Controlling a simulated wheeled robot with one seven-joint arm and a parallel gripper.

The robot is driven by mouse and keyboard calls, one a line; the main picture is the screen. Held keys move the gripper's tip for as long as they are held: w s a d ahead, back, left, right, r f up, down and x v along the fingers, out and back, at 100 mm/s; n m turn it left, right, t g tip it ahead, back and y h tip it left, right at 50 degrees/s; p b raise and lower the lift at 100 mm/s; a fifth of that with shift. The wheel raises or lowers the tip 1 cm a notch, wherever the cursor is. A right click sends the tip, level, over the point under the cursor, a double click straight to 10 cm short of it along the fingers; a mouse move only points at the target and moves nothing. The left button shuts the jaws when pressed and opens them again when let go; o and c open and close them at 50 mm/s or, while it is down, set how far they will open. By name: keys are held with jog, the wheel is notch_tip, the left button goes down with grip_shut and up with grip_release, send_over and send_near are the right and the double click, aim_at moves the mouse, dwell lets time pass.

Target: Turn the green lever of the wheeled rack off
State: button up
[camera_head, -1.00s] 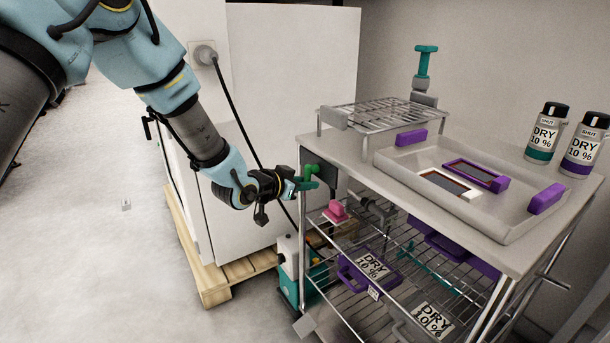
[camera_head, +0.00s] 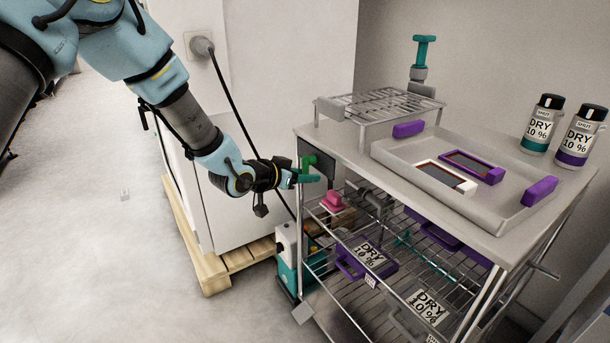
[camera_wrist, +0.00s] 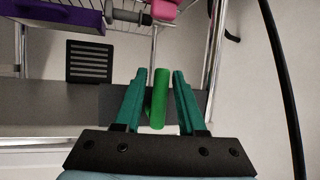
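The wheeled rack (camera_head: 345,145) has a dark panel (camera_head: 326,172) at its near left corner, and the green lever (camera_head: 310,160) is mounted there. In the wrist view the green lever (camera_wrist: 158,98) stands between the two teal fingers of my gripper (camera_wrist: 162,95). In the head view the fingers partly cover the lever's lower part.
The rack top holds a tray (camera_head: 395,165) with purple grips, a wire stand (camera_head: 375,105) and two labelled bottles (camera_head: 543,125). Lower wire shelves hold purple cases (camera_head: 365,258). A white cabinet (camera_head: 290,80) on a pallet (camera_head: 235,262) stands behind my arm, with a black cable (camera_head: 235,105) hanging.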

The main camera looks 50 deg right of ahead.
jog(key=shift+o, duration=0.8)
jog(key=v, duration=1.1)
jog(key=shift+b, duration=0.4)
jog(key=shift+d, duration=0.1)
jog(key=w+a+r+n+t+y+p, duration=0.2)
jog(key=w+a+n+t+y+p, duration=0.15)
jog(key=w+a, duration=0.8)
jog(key=w+a+r+n+t+y+p, duration=0.25)
jog(key=w+a+n+y, duration=0.2)
jog(key=w+a, duration=0.75)
jog(key=s+a+r+n+g+y+p, duration=0.1)
jog(key=s+a+r+n, duration=0.1)
jog(key=a, duration=0.7)
jog(key=s+a+r+n+g+y+p, duration=0.1)
jog(key=s+a+n, duration=0.3)
jog(key=a, duration=0.6)
jog(key=s+a+r+n+y+p, duration=0.2)
jog(key=s+a+r+n, duration=0.1)
jog(key=a, duration=0.7)
jog(key=shift+s+a+r+n+g+y+p, duration=0.3)
jog(key=shift+s+r+n+g+y, duration=0.15)
jog(key=shift+s, duration=0.45)
